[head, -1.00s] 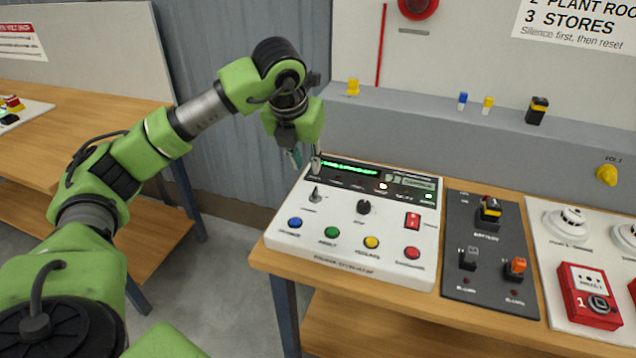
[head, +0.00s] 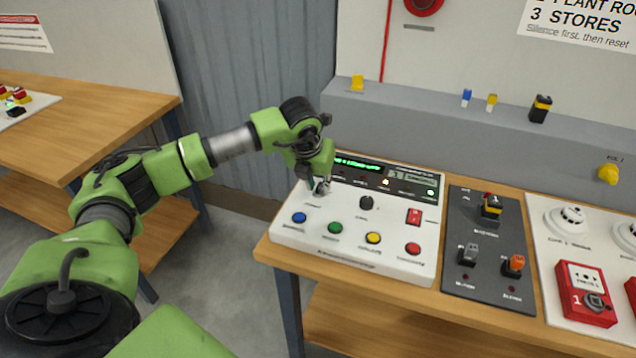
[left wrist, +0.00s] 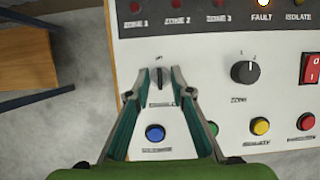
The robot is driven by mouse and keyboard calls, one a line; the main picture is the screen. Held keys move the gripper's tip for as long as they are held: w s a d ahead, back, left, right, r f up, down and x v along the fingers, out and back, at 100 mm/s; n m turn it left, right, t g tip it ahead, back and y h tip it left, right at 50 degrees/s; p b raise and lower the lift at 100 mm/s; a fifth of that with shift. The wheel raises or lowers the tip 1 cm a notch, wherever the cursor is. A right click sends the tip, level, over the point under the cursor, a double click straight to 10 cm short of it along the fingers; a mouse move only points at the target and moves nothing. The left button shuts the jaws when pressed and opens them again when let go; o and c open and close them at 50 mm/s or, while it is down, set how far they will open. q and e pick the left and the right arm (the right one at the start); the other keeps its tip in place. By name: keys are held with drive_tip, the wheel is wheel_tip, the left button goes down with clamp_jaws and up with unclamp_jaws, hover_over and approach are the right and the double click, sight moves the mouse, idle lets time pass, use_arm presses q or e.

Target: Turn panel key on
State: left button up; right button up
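The white control panel (head: 345,262) lies on the wooden bench. My left gripper (head: 320,187) is low over its upper left part, pointing down. In the left wrist view the panel key (left wrist: 160,77) is a small dark and metal part, standing between my two teal-lined fingertips. The fingers are apart, one on each side of the key, with narrow gaps that are hard to judge. The small label above the key is too blurred to read surely. In the head view the gripper hides most of the key. My right gripper is in neither view.
A blue button (left wrist: 155,132) lies below the key, between the fingers. A black zone knob (left wrist: 245,72) and a red switch (left wrist: 311,68) are to the right. The fault lamp (left wrist: 262,4) glows. A dark switch plate (head: 480,275) lies right of the panel.

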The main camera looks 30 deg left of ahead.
use_arm(q)
clamp_jaws()
drive_tip(key=shift+a+f+m+b, duration=0.1)
drive_tip(key=shift+m+b, duration=0.3)
drive_tip(key=shift+b, duration=0.15)
drive_tip(key=m+h+b, duration=0.1)
drive_tip(key=m+b, duration=0.1)
drive_tip(key=m, duration=0.1)
drive_tip(key=shift+a+h, duration=0.1)
drive_tip(key=shift+h, duration=0.2)
drive_tip(key=m+h+b, duration=0.1)
drive_tip(key=m, duration=0.2)
drive_tip(key=shift+m, duration=0.4)
drive_tip(key=shift+w+a+m+g+h, duration=0.1)
drive_tip(key=shift+m+g+h, duration=0.25)
drive_tip(key=shift+m, duration=0.65)
drive_tip(key=shift+m+g+h, duration=0.15)
drive_tip(key=shift+m+h, duration=0.3)
drive_tip(key=shift+m, duration=0.85)
